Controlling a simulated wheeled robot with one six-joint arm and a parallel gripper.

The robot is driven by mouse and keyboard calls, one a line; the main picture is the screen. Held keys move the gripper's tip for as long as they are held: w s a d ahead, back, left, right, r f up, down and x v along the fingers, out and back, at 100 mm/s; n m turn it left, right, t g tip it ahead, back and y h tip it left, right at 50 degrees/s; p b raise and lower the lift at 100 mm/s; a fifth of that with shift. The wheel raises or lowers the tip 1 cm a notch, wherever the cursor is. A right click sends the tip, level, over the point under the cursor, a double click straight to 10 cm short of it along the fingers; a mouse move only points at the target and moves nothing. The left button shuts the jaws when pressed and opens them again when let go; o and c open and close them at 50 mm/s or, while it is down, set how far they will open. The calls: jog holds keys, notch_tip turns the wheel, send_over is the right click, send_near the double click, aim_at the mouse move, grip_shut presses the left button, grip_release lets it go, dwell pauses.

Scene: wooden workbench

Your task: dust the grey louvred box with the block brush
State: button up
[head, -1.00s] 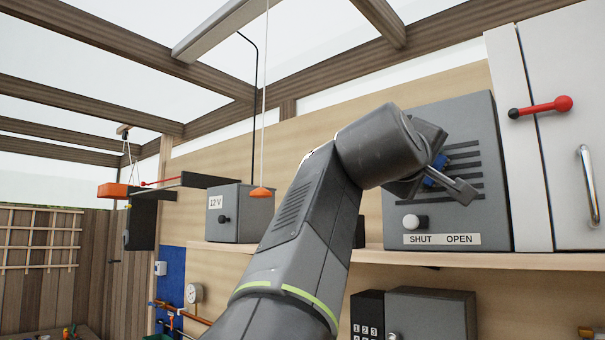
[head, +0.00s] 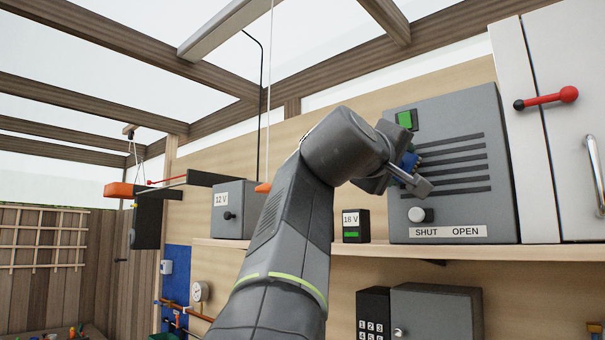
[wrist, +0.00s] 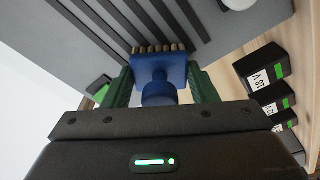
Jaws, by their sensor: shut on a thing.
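The grey louvred box (head: 455,205) stands on the shelf at the right in the head view, with dark slats across its front. A white knob (head: 417,214) sits low on it above a SHUT / OPEN label (head: 445,232). It also fills the top of the wrist view (wrist: 230,35). My gripper (head: 415,178) is in front of the left part of the slats. In the wrist view its fingers (wrist: 160,85) are shut on the blue block brush (wrist: 158,72). The brush's tan bristles point at the slatted face; I cannot tell whether they touch it.
A black 18 V block (head: 356,226) stands just left of the box, and a grey 12 V box (head: 236,208) farther left. A white cabinet with a red lever (head: 547,99) is close on the right. An orange pull (head: 263,187) hangs on a cord near my arm.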

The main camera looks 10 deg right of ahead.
jog(key=shift+a, duration=0.1)
jog(key=shift+r+b+v, duration=0.2)
jog(key=shift+b+v, duration=0.5)
jog(key=shift+v, duration=2.2)
jog(key=shift+w+a, duration=0.15)
jog(key=shift+a, duration=0.1)
jog(key=v, duration=0.2)
jog(key=shift+s+a+r+b, duration=0.1)
jog(key=shift+s+a+b, duration=0.15)
jog(key=shift+a+b, duration=0.1)
